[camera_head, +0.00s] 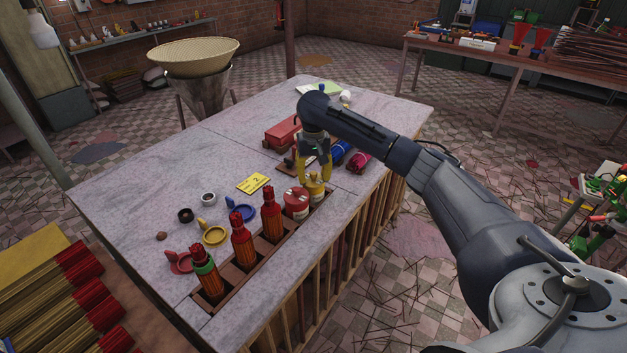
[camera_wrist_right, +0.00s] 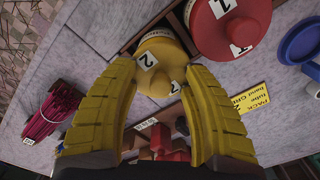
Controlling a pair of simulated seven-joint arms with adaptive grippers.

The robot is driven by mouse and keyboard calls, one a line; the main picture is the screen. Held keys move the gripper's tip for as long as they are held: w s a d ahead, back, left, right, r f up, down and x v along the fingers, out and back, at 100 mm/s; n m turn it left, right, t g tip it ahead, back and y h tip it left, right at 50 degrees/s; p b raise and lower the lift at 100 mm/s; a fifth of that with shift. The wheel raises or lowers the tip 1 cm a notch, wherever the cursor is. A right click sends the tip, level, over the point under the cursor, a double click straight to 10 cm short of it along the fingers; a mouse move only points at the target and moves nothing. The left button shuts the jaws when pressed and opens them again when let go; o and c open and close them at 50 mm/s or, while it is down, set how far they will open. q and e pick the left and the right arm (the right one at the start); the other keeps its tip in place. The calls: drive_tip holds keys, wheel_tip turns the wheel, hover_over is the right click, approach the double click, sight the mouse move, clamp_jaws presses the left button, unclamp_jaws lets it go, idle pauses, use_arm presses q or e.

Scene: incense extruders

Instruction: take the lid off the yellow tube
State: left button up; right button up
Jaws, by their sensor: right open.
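The yellow tube (camera_head: 316,190) stands in a slot of the wooden rack at the table's right edge. Its round yellow lid (camera_wrist_right: 160,62), with a knob and a white label reading 2, is on it. My right gripper (camera_head: 316,170) points down just above the yellow tube. In the right wrist view its two yellow fingers (camera_wrist_right: 160,75) are spread on either side of the lid's knob, with nothing held. Whether a finger touches the lid cannot be told. My left gripper is not in view.
A red lidded tube (camera_head: 296,203) stands beside the yellow one. Several tubes of red-tipped sticks (camera_head: 242,243) fill the rack's nearer slots.

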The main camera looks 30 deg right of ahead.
drive_tip(key=shift+c, duration=0.5)
clamp_jaws()
drive_tip(key=shift+r, duration=0.1)
